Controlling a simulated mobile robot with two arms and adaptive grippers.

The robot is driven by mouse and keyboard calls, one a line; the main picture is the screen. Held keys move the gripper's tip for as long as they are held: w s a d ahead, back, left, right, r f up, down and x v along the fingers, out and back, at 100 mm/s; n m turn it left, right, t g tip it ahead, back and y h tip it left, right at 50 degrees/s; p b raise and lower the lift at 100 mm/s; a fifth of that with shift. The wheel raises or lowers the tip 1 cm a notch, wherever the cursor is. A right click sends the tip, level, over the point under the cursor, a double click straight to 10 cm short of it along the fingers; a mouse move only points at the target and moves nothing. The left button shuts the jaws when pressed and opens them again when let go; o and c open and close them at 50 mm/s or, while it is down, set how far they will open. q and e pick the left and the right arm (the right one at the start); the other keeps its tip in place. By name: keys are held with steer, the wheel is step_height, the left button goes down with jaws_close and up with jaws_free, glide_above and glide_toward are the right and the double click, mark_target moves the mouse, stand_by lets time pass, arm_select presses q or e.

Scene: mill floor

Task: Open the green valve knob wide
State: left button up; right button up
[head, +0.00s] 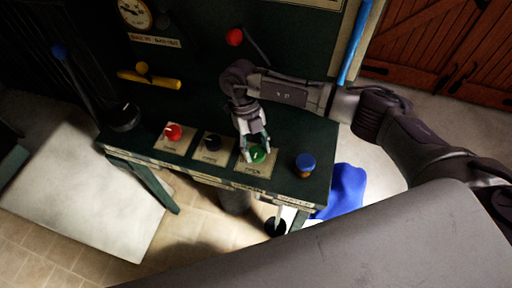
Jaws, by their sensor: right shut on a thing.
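The green valve knob (258,154) sits on a pale labelled plate (256,168) on the dark green console top, right of the middle. My right gripper (256,150) reaches down from above, its fingers shut around the knob. The fingers hide part of the knob, and its turn angle cannot be read. My left gripper does not show.
A red knob (173,132) and a black knob (211,142) stand left of the green one, a blue knob (305,163) to its right. A yellow handle (150,78), red-tipped lever (235,37) and blue-tipped lever (59,51) stand behind. A blue object (345,190) lies beyond the console's right end.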

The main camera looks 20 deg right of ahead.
steer(key=o, duration=1.2)
steer(key=shift+c, duration=0.2)
steer(key=shift+r, duration=0.1)
steer(key=v, duration=1.1)
steer(key=shift+w+r, duration=0.2)
steer(key=shift+r, duration=0.15)
steer(key=shift+f, duration=0.1)
